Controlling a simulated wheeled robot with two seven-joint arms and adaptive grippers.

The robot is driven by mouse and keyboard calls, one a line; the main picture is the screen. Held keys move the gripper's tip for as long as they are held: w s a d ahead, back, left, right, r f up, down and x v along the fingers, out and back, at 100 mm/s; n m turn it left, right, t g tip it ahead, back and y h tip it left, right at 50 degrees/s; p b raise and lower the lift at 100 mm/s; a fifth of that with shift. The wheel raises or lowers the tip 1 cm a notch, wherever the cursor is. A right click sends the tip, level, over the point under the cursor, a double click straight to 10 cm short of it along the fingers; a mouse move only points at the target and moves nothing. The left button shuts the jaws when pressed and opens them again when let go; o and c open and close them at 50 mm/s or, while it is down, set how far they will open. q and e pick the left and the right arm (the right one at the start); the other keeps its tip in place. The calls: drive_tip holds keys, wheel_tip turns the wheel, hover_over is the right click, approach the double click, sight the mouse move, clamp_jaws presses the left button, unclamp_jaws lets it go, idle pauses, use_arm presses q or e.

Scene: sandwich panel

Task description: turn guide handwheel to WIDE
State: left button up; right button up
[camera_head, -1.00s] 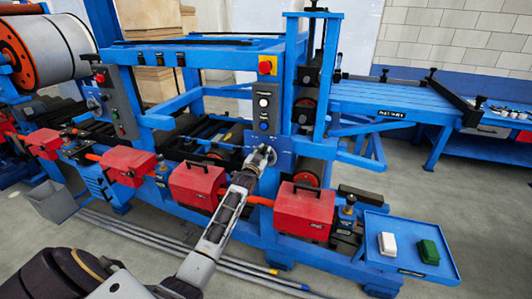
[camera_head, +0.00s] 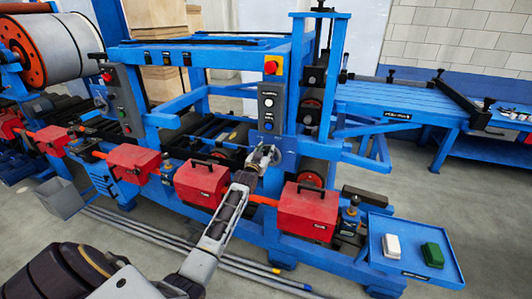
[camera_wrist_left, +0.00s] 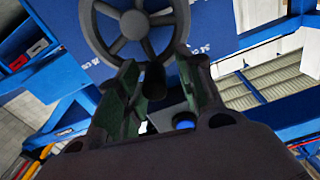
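The guide handwheel (camera_wrist_left: 135,28), dark grey with spokes and a rim, is on a blue panel in the left wrist view. A dark handle knob (camera_wrist_left: 153,76) sticks out from its lower part towards the camera. My left gripper (camera_wrist_left: 157,88) is open, with its green-padded fingers on either side of the knob and gaps showing beside it. In the head view my left gripper (camera_head: 262,158) is at the blue post below the button box and largely covers the wheel. The panel's markings are too small to read. My right gripper is not in view.
A grey button box (camera_head: 268,108) and a red emergency button (camera_head: 271,67) are above the wheel. Red boxes (camera_head: 308,208) line the machine's front, close to my left arm. A blue tray (camera_head: 412,246) with a white and a green block is at lower right.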

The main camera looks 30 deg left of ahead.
use_arm(q)
drive_tip(key=shift+d+f, duration=0.1)
drive_tip(key=shift+f, duration=0.05)
drive_tip(key=shift+v, duration=0.9)
drive_tip(key=v, duration=1)
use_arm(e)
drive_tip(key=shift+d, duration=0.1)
use_arm(q)
drive_tip(key=shift+s, duration=0.15)
idle(0.5)
